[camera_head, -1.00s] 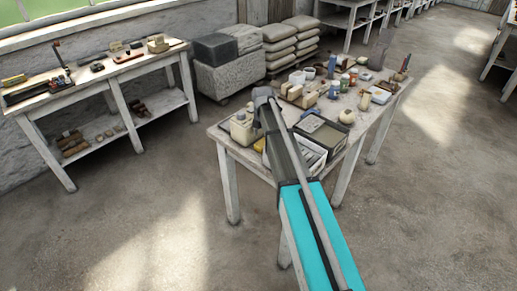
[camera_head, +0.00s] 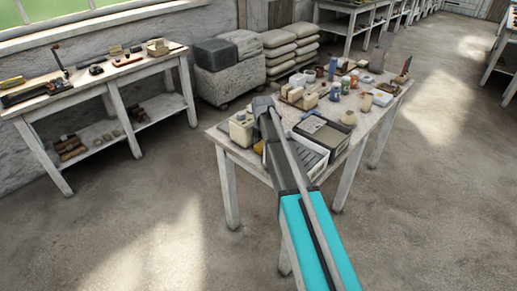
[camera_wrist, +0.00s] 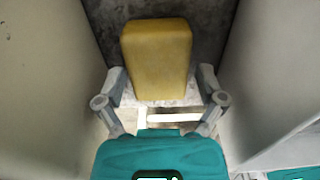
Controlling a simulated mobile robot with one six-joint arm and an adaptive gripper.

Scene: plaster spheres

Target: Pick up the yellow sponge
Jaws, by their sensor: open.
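The yellow sponge (camera_wrist: 157,58) is an upright-looking yellow block in the upper middle of the wrist view. In the head view only a small yellow patch of the sponge (camera_head: 259,146) shows beside my arm, on the near left part of the table (camera_head: 226,151). My gripper (camera_wrist: 161,82) is open in the wrist view, with one finger at each side of the sponge's near end. I cannot tell whether the fingers touch it. In the head view my arm hides the gripper's fingertips.
Pale walls of neighbouring objects rise close on both sides in the wrist view. In the head view a cream container (camera_head: 241,128) stands left of the sponge and a grey bin (camera_head: 312,158) right of it. Blocks, jars and a dark-lidded case (camera_head: 322,131) crowd the table.

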